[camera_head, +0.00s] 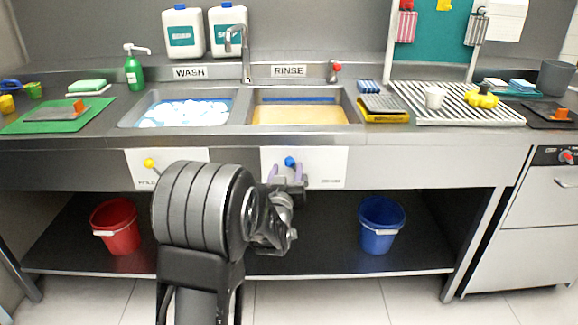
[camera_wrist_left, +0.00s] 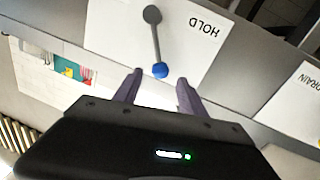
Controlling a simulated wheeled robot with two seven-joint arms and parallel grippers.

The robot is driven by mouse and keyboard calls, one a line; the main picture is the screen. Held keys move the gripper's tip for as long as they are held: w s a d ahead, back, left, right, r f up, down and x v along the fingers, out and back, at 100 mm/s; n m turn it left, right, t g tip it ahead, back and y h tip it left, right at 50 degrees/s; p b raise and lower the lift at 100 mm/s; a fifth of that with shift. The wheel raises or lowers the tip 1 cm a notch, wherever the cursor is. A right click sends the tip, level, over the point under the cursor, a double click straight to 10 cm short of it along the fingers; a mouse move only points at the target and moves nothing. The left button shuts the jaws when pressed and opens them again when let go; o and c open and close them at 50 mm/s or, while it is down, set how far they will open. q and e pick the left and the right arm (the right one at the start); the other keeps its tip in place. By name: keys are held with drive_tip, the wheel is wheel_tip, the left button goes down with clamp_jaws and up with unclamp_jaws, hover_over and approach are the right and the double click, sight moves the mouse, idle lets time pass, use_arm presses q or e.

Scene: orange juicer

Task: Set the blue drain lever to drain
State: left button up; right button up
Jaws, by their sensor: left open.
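The blue drain lever shows its blue knob (camera_head: 290,161) on the white panel (camera_head: 330,163) under the rinse basin. In the left wrist view, which is upside down, the lever's grey arm (camera_wrist_left: 155,42) runs from its pivot to the blue knob (camera_wrist_left: 160,70), seeming to lean to the HOLD side. My left gripper (camera_head: 286,172) is open, with purple fingers just below and around the knob; the wrist view shows the fingertips (camera_wrist_left: 159,78) on either side of it. I cannot tell whether they touch it. The lever's lower part is hidden in the head view. My right gripper is not in view.
A lever with a yellow knob (camera_head: 149,162) is on the left panel, partly behind my left arm. A red bucket (camera_head: 116,228) and a blue bucket (camera_head: 381,226) stand on the lower shelf. The counter edge is above the panels. Orange-brown liquid (camera_head: 298,115) shows in the rinse basin.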

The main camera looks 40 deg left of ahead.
sight(289, 164)
use_arm(q)
drive_tip(key=shift+x, duration=1.95)
clamp_jaws()
